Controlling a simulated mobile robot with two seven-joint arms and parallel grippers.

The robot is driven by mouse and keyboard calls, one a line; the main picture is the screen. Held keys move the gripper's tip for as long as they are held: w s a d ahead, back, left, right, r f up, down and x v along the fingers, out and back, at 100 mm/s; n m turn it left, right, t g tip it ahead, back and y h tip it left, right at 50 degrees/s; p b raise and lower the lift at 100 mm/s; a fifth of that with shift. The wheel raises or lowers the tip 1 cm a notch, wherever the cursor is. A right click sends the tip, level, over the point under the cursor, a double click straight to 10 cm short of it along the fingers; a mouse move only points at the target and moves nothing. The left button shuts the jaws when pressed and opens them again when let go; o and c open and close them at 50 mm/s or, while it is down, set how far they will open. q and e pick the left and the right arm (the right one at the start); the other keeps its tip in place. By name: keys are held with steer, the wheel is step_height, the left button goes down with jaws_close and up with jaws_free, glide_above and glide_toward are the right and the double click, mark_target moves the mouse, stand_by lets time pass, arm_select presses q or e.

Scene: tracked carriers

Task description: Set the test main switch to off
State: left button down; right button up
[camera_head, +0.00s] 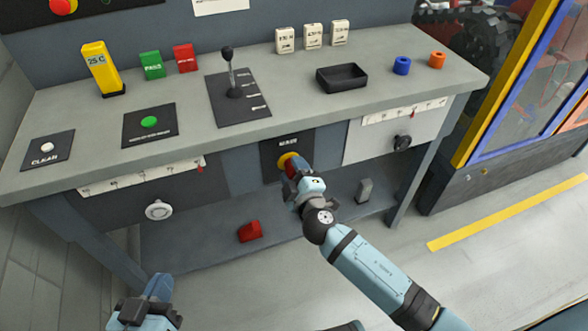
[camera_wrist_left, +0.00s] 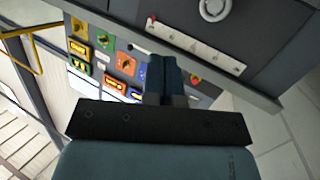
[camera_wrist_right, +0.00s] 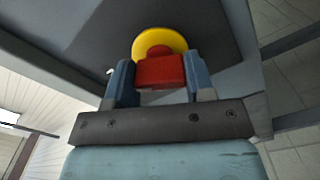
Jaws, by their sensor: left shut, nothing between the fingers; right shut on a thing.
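The main switch is a yellow disc (camera_head: 284,161) with a red handle, on a black panel (camera_head: 270,148) at the front of the bench. A small label above it is too small to read surely. My right gripper (camera_head: 296,173) is at the switch. In the right wrist view my right gripper (camera_wrist_right: 160,84) is shut on the red handle (camera_wrist_right: 160,70), with a finger on each side and the yellow disc (camera_wrist_right: 158,41) behind. The switch's position marks are hidden. My left gripper (camera_head: 160,284) is shut and empty, low at the front left, away from the bench.
The bench top (camera_head: 200,137) carries a black lever (camera_head: 229,75), a green button (camera_head: 149,122), a black tray (camera_head: 342,77) and small blocks. A red block (camera_head: 250,231) lies on the lower shelf. A round white knob (camera_head: 159,210) and a dark knob (camera_head: 402,142) flank the switch.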

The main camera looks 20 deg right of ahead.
steer(key=shift+w+r+n, duration=0.1)
steer(key=shift+r+n, duration=0.1)
steer(key=shift+n, duration=0.7)
steer(key=shift+n+p, duration=0.3)
steer(key=shift+n, duration=1.1)
arm_select(q)
steer(key=shift+s+a+f+g+y+p, duration=0.2)
steer(key=shift+a+f+g+y, duration=0.15)
steer(key=shift+f, duration=0.25)
steer(key=shift+s+a+f+g+y+p, duration=0.25)
steer(key=shift+a+f+g, duration=0.1)
steer(key=shift+f, duration=0.25)
arm_select(e)
steer(key=shift+n, duration=0.5)
arm_select(q)
steer(key=shift+w, duration=0.1)
steer(key=shift+a+f, duration=0.1)
arm_select(e)
steer(key=o, duration=0.9)
steer(key=shift+f, duration=0.15)
arm_select(q)
steer(key=shift+f, duration=0.1)
steer(key=shift+s, duration=0.25)
arm_select(e)
steer(key=shift+f, duration=0.1)
